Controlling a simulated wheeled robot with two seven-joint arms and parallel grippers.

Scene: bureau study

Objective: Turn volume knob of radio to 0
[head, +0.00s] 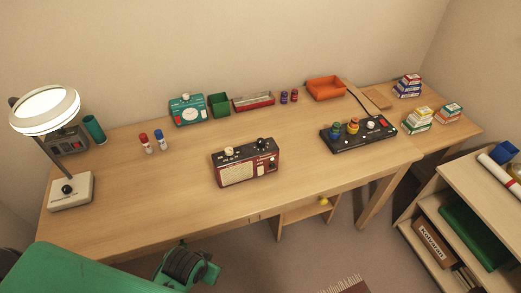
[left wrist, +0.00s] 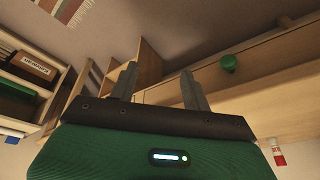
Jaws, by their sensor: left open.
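The radio (head: 236,172) is a dark red box with a pale speaker grille, standing upright near the middle of the desk. A pale knob (head: 229,151) and a black knob (head: 261,142) sit on its top. More small controls are on its front at the right. I cannot read which knob is volume or where it points. My left gripper (left wrist: 157,86) is open and empty in the left wrist view, its two fingers well apart. The radio does not show in that view. My right gripper is in neither view.
The desk (head: 125,200) is clear around the radio. A lamp (head: 70,190) stands at the left, a black control box (head: 350,136) at the right. Small boxes and trays line the back. A shelf unit (head: 470,185) stands at the right. A green round knob (left wrist: 229,62) shows beyond my left fingers.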

